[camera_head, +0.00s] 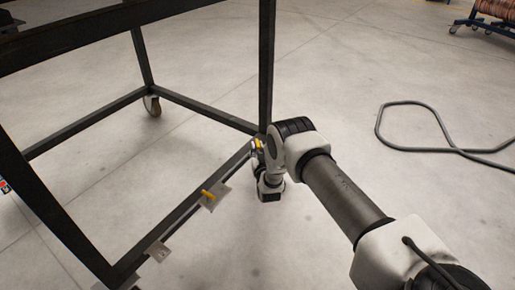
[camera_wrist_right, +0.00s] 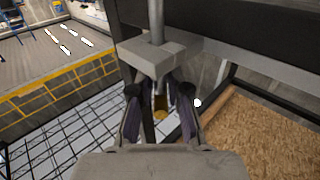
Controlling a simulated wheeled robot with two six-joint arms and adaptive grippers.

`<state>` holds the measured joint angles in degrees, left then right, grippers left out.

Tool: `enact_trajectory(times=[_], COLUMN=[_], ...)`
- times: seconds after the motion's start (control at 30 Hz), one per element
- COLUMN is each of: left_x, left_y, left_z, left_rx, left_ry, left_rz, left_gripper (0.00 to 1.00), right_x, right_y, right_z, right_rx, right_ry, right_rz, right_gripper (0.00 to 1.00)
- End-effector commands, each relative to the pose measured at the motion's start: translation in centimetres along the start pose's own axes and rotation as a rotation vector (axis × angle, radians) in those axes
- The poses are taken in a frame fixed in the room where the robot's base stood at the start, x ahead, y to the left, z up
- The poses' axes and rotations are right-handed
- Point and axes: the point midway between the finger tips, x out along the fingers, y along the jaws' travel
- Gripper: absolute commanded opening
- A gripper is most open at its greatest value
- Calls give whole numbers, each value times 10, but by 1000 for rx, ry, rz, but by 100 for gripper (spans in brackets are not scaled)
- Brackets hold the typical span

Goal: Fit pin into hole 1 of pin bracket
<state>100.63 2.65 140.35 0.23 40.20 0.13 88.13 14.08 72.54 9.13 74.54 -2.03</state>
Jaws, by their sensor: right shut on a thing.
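The right gripper (camera_head: 262,160) is at the far end of the lower bar, close to the corner post. A yellow pin (camera_head: 257,144) shows there, largely covered by my wrist. In the right wrist view the gripper (camera_wrist_right: 160,98) is shut on the pin, whose yellow part (camera_wrist_right: 160,108) shows between the fingers. A grey block (camera_wrist_right: 150,57), which looks like the pin bracket, sits just beyond the fingertips with a metal rod (camera_wrist_right: 157,20) rising from it. I cannot tell whether the pin is in the hole. My left gripper is not in view.
A black wheeled frame (camera_head: 265,70) stands at left. On its lower bar are another bracket with a yellow pin (camera_head: 209,193) and a small plate (camera_head: 158,252). A dark cable (camera_head: 410,147) lies on the floor at right. The floor between is clear.

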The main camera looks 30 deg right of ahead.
Motion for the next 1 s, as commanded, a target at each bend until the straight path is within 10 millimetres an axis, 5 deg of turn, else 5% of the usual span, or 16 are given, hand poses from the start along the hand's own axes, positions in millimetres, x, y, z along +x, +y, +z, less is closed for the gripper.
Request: enact_trajectory(times=[0.53,0.57,0.63,1.0], left_x=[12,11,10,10], left_y=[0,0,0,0], left_z=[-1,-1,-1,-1], left_rx=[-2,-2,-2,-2], left_ry=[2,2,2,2], left_rz=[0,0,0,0], left_gripper=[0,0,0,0], right_x=[0,0,0,-7], right_y=[0,0,0,0], right_z=[15,13,13,14], right_rx=[0,0,0,0], right_ry=[0,0,0,-3], right_rz=[0,0,0,0], right_gripper=[0,26,45,45])
